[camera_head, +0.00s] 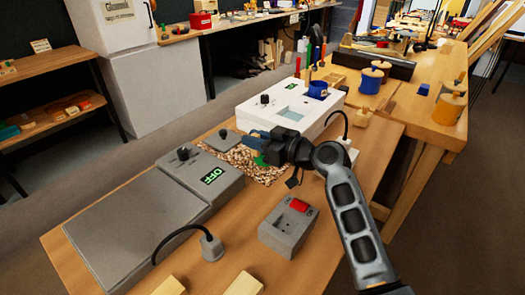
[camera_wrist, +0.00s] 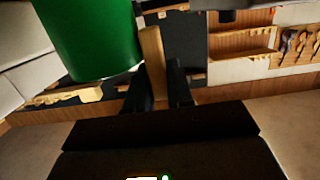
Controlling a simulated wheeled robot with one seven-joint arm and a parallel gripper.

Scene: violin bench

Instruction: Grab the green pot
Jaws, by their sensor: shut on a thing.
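The green pot (camera_wrist: 90,35) fills the upper left of the wrist view, its top cut off by the frame edge. Its pale wooden handle (camera_wrist: 152,52) stands between the two dark fingers of my gripper (camera_wrist: 159,80), which is shut on it. In the head view my gripper (camera_head: 265,149) is over the patch of brown chips, between the grey scale and the white box. Only a small green part of the pot (camera_head: 261,160) shows there; my gripper hides most of it.
A grey scale (camera_head: 135,225) with an "OFF" display lies to the left. A white box (camera_head: 290,105) with a blue pot (camera_head: 318,90) stands behind. A grey switch box (camera_head: 288,228) with a red button is in front. Blue and yellow pots (camera_head: 371,80) stand at right.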

